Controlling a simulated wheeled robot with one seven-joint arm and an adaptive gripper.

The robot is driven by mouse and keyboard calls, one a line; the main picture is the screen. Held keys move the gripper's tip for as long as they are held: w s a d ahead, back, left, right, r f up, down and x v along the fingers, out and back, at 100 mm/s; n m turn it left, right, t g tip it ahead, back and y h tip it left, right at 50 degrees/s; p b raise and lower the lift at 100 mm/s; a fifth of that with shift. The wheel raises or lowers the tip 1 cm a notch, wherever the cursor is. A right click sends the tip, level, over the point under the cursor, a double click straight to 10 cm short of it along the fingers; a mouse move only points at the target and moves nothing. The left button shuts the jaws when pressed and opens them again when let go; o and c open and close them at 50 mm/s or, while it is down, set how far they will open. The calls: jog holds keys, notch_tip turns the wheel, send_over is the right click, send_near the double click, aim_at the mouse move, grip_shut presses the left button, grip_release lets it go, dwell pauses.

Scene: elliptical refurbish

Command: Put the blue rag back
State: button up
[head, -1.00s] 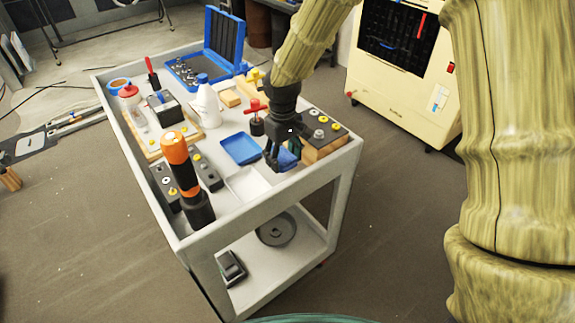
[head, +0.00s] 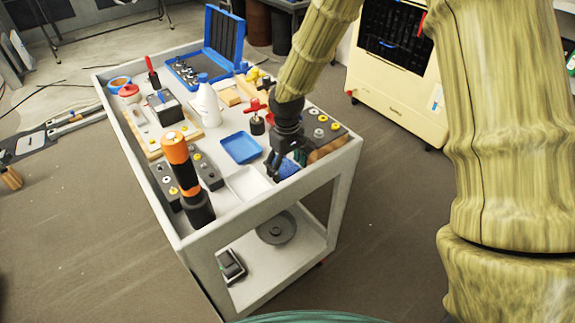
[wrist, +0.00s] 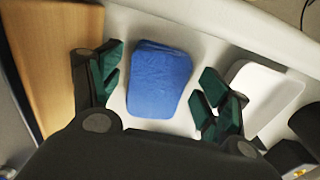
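The blue rag (head: 287,169) lies on the white cart top near its front right edge, between the wooden block and the white tray. In the wrist view the rag (wrist: 160,82) is a folded, rounded pad lying between my fingers. My gripper (wrist: 158,90) is open, with a dark green padded finger on each side of the rag and visible gaps to both. In the head view my gripper (head: 285,160) points down over the rag and partly hides it.
A wooden block (wrist: 50,65) stands close beside my left finger. An empty white tray (wrist: 268,95) lies close to my right finger. A blue tray (head: 241,148), a red-handled tool (head: 257,118) and a white bottle (head: 208,103) stand nearby. The cart has a raised rim (head: 325,165).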

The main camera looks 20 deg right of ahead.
aim_at(287, 168)
dwell(0.3)
notch_tip(287, 168, up, 12)
jog(key=shift+r, duration=0.15)
dwell(0.5)
dwell(0.4)
